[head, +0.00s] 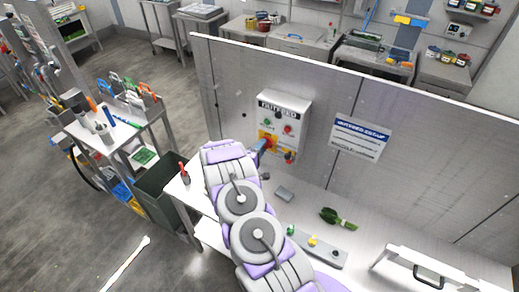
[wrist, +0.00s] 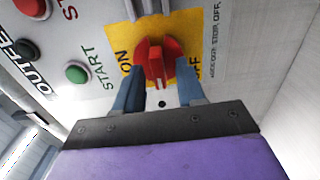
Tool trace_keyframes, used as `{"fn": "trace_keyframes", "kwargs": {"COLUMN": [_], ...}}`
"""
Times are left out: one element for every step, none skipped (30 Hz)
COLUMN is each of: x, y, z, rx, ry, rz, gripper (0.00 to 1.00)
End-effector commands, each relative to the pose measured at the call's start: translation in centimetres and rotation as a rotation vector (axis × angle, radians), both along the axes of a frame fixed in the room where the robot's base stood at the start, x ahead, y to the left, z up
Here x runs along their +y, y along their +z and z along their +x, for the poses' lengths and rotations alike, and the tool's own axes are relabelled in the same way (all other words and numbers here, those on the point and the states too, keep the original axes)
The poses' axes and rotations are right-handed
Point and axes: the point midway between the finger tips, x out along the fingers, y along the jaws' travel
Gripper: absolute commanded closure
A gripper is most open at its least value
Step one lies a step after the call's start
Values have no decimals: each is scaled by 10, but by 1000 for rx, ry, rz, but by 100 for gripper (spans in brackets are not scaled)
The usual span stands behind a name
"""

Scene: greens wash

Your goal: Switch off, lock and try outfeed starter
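The outfeed starter box (head: 284,108) is mounted on the upright metal panel. It has a green START button (wrist: 76,73), a red button (wrist: 72,12) and a red rotary switch (wrist: 155,62) on a yellow ON/OFF plate (wrist: 186,24). My gripper (wrist: 165,85) is at the switch, one blue finger on each side of its red handle, with gaps visible. Its fingers look open. The handle runs up and down in the wrist view; I cannot tell which label it points to. In the head view my arm partly hides the switch. I cannot identify a padlock.
A blue-and-white sign (head: 360,138) is on the panel. A dark bin (head: 160,195) stands left.

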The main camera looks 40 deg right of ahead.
Motion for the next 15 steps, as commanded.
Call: {"fn": "trace_keyframes", "kwargs": {"x": [1, 2, 4, 6, 9, 14, 19, 24, 32, 38, 44, 53, 59, 66, 74], "y": [0, 0, -1, -1, -1, -1, -2, -2, -2, -2, -2, -2, -2, -3, -3], "z": [0, 0, -1, -2, -3, -5, -7, -9, -12, -14, -16, -19, -22, -25, -28], "rx": [0, 0, 0, 0, 0, 2, 2, 3, 4, 3, 3, 2, 2, 4, 5], "ry": [0, 0, 0, 0, 0, 1, 1, 2, 4, 3, 3, 5, 5, 5, 6], "rz": [0, 0, 1, 1, 1, 1, 2, 3, 4, 3, 1, 0, 0, 1, 1], "gripper": [61, 61, 61, 61, 61, 61, 61, 61, 61, 61, 61, 61, 61, 61, 61]}}
